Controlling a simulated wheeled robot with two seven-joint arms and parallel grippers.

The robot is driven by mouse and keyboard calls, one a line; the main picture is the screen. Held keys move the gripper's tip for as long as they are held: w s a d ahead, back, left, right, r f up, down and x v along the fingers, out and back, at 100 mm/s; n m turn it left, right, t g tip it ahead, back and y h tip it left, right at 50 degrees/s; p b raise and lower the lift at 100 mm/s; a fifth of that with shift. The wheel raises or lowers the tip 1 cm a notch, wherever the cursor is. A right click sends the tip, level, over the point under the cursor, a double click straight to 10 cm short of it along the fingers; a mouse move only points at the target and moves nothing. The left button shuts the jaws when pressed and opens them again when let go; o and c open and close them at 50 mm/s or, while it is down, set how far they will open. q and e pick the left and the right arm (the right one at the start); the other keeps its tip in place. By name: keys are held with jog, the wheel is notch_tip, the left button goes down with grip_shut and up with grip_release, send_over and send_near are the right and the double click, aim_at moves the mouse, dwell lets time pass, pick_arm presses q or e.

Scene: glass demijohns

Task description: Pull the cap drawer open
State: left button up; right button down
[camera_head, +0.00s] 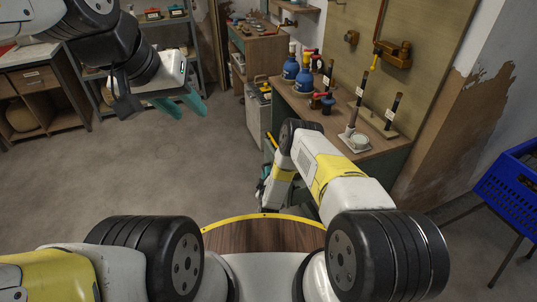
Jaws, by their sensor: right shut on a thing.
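My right gripper (263,188) is low beside the left end of the wooden-topped bench, partly hidden by my own forearm. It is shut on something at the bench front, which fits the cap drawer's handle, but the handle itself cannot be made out. The cap drawer is mostly hidden behind my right arm, so how far it stands out cannot be told. My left gripper (188,106) is raised over the open floor at the left. Its teal fingers are apart, with nothing between them.
The bench (376,144) bears blue demijohns (303,82), a white dish (358,141) and upright dark tubes. A grey cabinet (257,118) stands beyond it. A blue crate (513,190) is at the right. Shelves stand at the back left. The floor (150,170) at the left is clear.

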jog(key=c, duration=1.4)
grip_release()
jog(key=v, duration=0.7)
jog(key=shift+s, duration=0.4)
